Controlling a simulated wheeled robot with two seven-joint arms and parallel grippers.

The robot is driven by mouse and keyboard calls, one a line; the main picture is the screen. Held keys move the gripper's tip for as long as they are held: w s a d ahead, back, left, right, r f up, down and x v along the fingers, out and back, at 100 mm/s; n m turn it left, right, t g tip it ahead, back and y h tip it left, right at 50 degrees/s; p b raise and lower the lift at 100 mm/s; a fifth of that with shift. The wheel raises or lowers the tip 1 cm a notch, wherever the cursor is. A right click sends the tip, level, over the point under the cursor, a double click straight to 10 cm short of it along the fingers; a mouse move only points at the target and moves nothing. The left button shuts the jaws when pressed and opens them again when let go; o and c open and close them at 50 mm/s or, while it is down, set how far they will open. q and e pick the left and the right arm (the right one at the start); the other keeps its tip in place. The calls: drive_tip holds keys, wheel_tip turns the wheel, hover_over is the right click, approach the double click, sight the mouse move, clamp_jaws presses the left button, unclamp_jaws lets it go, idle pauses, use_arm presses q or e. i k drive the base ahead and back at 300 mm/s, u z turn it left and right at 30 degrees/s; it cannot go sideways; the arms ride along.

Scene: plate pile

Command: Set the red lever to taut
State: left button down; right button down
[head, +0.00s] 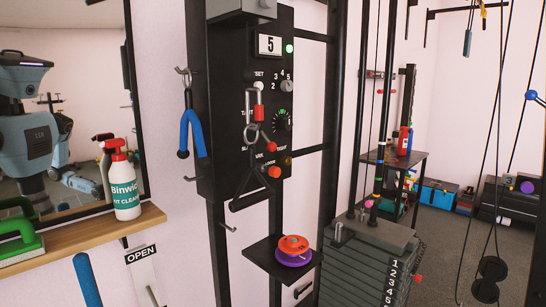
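A black control panel (229,100) stands upright on the rack in the middle of the head view. A red lever-like piece (259,113) with a pale metal part above it sits on the panel, beside a partly covered label that seems to read TAUT (248,112). Metal clips and a hanging black triangular handle (250,190) overlap the panel's front, so the lever's exact setting is hard to tell. A red ball knob (270,146) and an orange-red knob (274,171) are lower down. Neither of my grippers is in view.
The panel has a display reading 5 (269,45), a lit green lamp (289,48) and a dark dial (282,121). A blue strap handle (190,130) hangs at left. A small shelf (262,259) below holds an orange-purple disc (293,250). A weight stack (365,265) stands at right.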

sight(272, 146)
drive_tip(key=k, duration=1.3)
drive_tip(key=z, duration=0.7)
drive_tip(key=i, duration=0.6)
drive_tip(key=z, duration=0.85)
drive_tip(key=i, duration=1.1)
drive_tip(key=u, duration=0.9)
drive_tip(key=i, duration=0.45)
drive_tip(key=u, duration=0.5)
